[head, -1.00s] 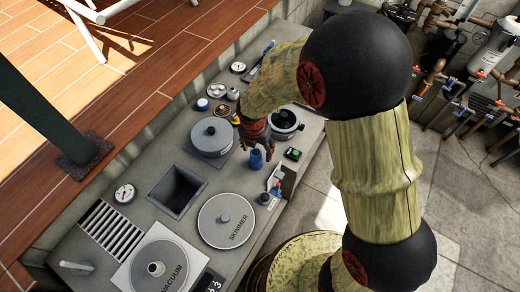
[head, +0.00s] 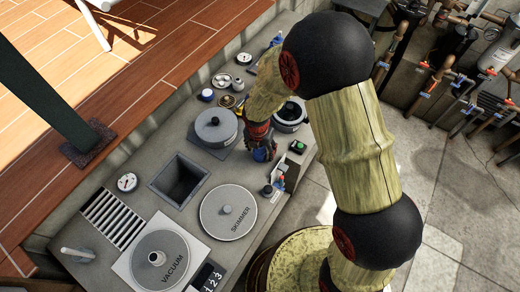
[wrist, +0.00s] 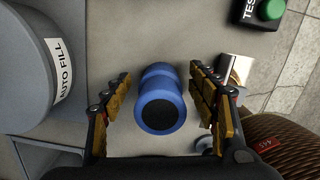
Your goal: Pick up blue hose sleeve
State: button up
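The blue hose sleeve (wrist: 159,100) stands on the grey counter, seen from above in the wrist view. It is a short blue tube with a dark opening. My gripper (wrist: 162,108) is open, with one yellow-padded finger on each side of the sleeve and a visible gap on both sides. In the head view my gripper (head: 262,152) is low over the counter to the right of the auto fill canister (head: 216,126). The sleeve is mostly hidden behind the gripper there.
The auto fill canister (wrist: 25,60) stands close left of the gripper in the wrist view. A green test button (wrist: 270,10) is at upper right, with a metal block (wrist: 235,69) beside the right finger. A skimmer lid (head: 228,212) and an open square pit (head: 179,182) lie nearby.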

jog(key=shift+c, duration=1.2)
jog(key=c, duration=0.8)
jog(key=shift+c, duration=0.5)
jog(key=shift+r, duration=0.45)
notch_tip(320, 180, up, 2)
jog(key=shift+w+r+p, duration=0.1)
jog(key=shift+r+p, duration=0.05)
jog(key=shift+p, duration=0.25)
jog(key=s+r+p, duration=0.1)
jog(key=s+r, duration=0.8)
jog(key=s, duration=0.5)
jog(key=shift+d+r+p, duration=0.4)
jog(key=shift+d, duration=0.05)
